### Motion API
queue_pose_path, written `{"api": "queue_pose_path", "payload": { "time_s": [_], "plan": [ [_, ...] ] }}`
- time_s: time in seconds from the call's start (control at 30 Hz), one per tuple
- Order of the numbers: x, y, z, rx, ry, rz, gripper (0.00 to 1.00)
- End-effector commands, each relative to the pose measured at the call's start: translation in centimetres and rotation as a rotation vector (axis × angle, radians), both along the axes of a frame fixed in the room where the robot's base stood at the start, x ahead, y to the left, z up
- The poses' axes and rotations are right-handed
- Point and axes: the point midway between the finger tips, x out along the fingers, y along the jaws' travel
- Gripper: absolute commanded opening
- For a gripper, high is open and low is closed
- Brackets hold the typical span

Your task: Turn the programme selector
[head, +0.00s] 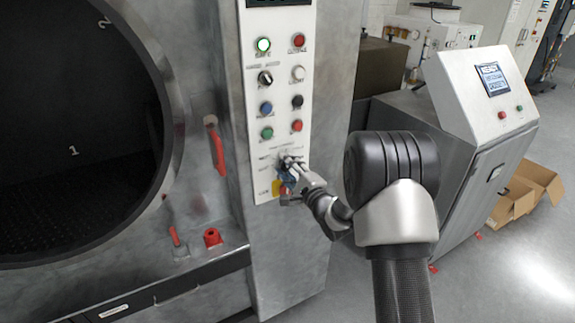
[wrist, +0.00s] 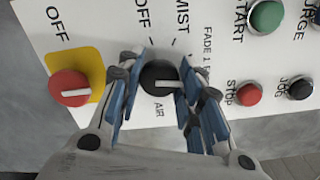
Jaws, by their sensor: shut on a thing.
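The programme selector (wrist: 158,76) is a round black knob with a white pointer bar on the control panel. In the wrist view it sits between the blue-padded fingers of my gripper (wrist: 163,82), which is shut on it. The pointer lies roughly level in that view. Labels "OFF", "MIST" and "AIR" show around the knob; another label is partly covered. In the head view my gripper (head: 289,168) is at the lower part of the panel and mostly hides the selector.
A red switch on a yellow plate (wrist: 92,62) sits just left of my gripper in the wrist view. Green (wrist: 267,16), red (wrist: 248,94) and black (wrist: 299,88) buttons are to the right. A red handle (head: 217,150) stands beside the dark round chamber opening (head: 75,120).

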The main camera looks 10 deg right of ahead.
Motion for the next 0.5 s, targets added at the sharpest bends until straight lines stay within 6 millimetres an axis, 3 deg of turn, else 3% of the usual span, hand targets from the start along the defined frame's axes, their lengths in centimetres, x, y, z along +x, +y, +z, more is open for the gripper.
{"api": "queue_pose_path", "payload": {
  "time_s": [0.5],
  "plan": [
    [0.01,-0.03,0.02,0.156,0.051,0.0,0.09]
  ]
}}
